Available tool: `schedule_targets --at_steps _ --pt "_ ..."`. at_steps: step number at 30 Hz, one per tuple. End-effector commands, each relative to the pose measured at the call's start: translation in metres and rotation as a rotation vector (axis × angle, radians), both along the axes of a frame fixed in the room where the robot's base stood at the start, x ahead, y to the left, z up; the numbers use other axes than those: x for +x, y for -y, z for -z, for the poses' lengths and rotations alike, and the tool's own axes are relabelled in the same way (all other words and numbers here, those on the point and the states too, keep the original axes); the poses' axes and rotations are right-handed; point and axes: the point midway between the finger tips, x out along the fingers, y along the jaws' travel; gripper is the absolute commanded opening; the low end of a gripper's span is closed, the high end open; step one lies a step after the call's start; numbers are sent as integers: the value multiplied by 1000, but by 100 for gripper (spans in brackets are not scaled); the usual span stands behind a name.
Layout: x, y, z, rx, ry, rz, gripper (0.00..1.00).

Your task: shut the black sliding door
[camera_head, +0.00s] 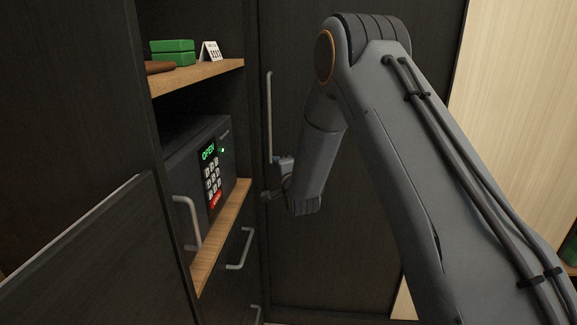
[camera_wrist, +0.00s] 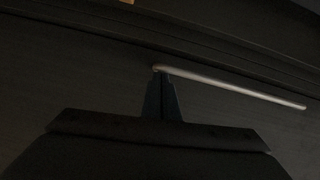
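The black sliding door (camera_head: 345,240) is a tall dark panel behind my arm in the head view. It has a long vertical grey bar handle (camera_head: 268,115). My gripper (camera_head: 267,194) is by the lower end of this handle, in front of the dark panel. In the wrist view, my gripper's fingers (camera_wrist: 162,75) are together, with nothing visible between them. Their tips are close to one end of the handle (camera_wrist: 235,88); I cannot tell if they touch it. My arm hides part of the door.
Left of the door is an open cabinet bay with a safe (camera_head: 190,165) reading OPEN on a wooden shelf (camera_head: 222,232). An upper shelf (camera_head: 200,78) holds green boxes (camera_head: 172,52) and a small card (camera_head: 210,51). Handles (camera_head: 240,250) stick out below. A pale wall (camera_head: 510,120) is at right.

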Motion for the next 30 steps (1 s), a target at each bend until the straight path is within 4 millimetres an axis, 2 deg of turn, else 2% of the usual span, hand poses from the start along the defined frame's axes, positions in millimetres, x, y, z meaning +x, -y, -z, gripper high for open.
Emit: schedule_targets --at_steps 1,5,11,21,25,30 --pt "-1 -8 -1 -3 3 -16 0" --pt "-1 -2 -2 -3 3 -16 0" --pt "-2 35 -6 0 3 -5 0" --pt "-69 53 -6 1 0 -4 0" --pt "-87 56 -7 1 0 -4 0" --pt "-99 57 -8 -7 -4 -5 0"
